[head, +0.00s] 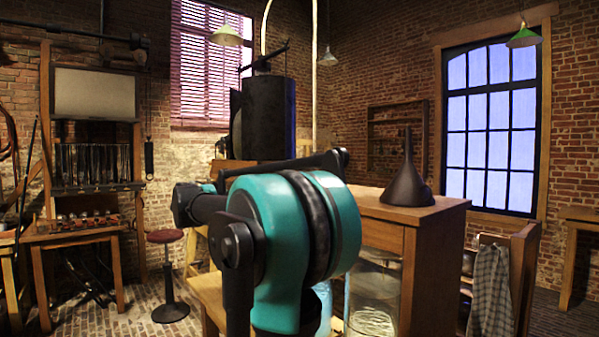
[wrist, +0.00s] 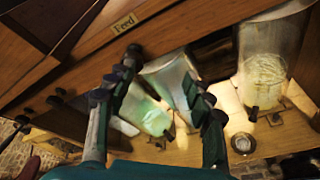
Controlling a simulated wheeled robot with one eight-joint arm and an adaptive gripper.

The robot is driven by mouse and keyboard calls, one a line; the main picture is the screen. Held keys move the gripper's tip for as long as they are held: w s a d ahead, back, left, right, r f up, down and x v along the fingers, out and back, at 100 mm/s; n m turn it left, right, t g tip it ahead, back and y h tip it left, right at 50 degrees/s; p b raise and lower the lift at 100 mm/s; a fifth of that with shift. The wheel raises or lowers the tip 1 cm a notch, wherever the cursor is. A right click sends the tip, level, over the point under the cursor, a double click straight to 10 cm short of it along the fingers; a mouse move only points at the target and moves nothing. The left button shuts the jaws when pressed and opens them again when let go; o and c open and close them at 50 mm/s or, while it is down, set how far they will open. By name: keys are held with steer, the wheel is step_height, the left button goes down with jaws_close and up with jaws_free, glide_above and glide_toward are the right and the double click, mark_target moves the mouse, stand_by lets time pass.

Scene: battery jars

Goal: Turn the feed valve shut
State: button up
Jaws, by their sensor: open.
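A small "Feed" label (wrist: 125,22) is fixed to the wooden beam in the wrist view. I cannot clearly make out the feed valve; my fingers cover part of the area below the label. My gripper (wrist: 163,70) is open, its dark fingers apart and nothing visibly held between them. Behind and between the fingers are a jar with pale green liquid (wrist: 150,112) and another tilted-looking glass jar (wrist: 172,78). Small dark fittings (wrist: 253,113) sit at the jars' feet. In the head view my teal arm hides the gripper.
A clear glass jar (head: 374,300) stands under the wooden cabinet (head: 440,232), which bears a dark funnel (head: 407,178). A dark tank (head: 268,118) stands behind my arm. A red-topped stool (head: 167,240) is at left, with open brick floor around it.

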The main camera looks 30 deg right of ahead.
mark_target(299, 166)
step_height(299, 166, up, 13)
steer(key=w+d+n+h, duration=0.2)
steer(key=w+h, duration=0.1)
steer(key=d, duration=0.5)
steer(key=w+d, duration=0.1)
steer(key=d, duration=0.5)
steer(key=w+d, duration=0.1)
steer(key=d, duration=0.4)
steer(key=shift+w+d+r, duration=0.15)
steer(key=shift+d, duration=0.15)
steer(key=c, duration=1.2)
